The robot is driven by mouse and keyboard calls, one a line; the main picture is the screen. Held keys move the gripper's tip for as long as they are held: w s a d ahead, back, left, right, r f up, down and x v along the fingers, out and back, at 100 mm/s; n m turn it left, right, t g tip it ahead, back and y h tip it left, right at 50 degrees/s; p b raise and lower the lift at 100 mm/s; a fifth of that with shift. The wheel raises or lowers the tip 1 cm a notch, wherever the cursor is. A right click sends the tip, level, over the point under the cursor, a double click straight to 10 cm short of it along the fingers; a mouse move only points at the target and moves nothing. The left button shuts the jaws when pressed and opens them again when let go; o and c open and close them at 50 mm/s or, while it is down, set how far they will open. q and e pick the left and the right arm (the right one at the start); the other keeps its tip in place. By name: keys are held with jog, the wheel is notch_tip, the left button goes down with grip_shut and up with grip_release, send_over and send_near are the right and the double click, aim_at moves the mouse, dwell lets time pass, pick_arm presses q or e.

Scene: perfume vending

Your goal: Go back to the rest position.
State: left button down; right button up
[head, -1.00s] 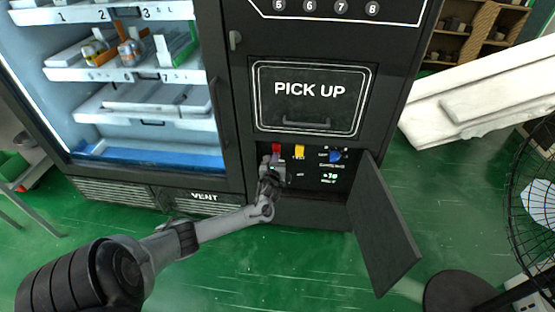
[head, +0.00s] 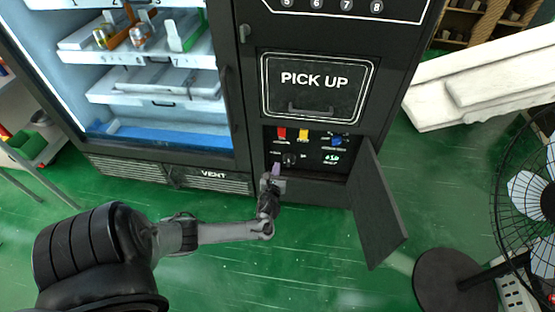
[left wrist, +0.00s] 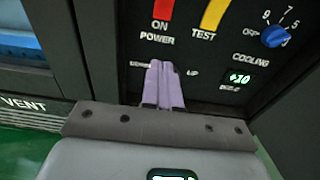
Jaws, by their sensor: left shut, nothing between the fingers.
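My left gripper (head: 275,172) is shut and empty, its purple fingertips pressed together. It is in front of the low control panel of the vending machine. In the left wrist view the fingers (left wrist: 163,84) point at the panel, below the red power switch (left wrist: 163,10) and the yellow test switch (left wrist: 214,14). They cover part of the lower panel there, including most of one label. The blue cooling knob (left wrist: 274,36) and the lit green display (left wrist: 238,79) are right of the fingers. My right gripper is not in view.
The panel's small black door (head: 378,205) hangs open right of the gripper. The pick-up hatch (head: 318,88) above is shut. A fan (head: 535,190) stands at the right, with white slabs (head: 465,88) behind it. The green floor (head: 300,270) in front of the machine is mostly clear.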

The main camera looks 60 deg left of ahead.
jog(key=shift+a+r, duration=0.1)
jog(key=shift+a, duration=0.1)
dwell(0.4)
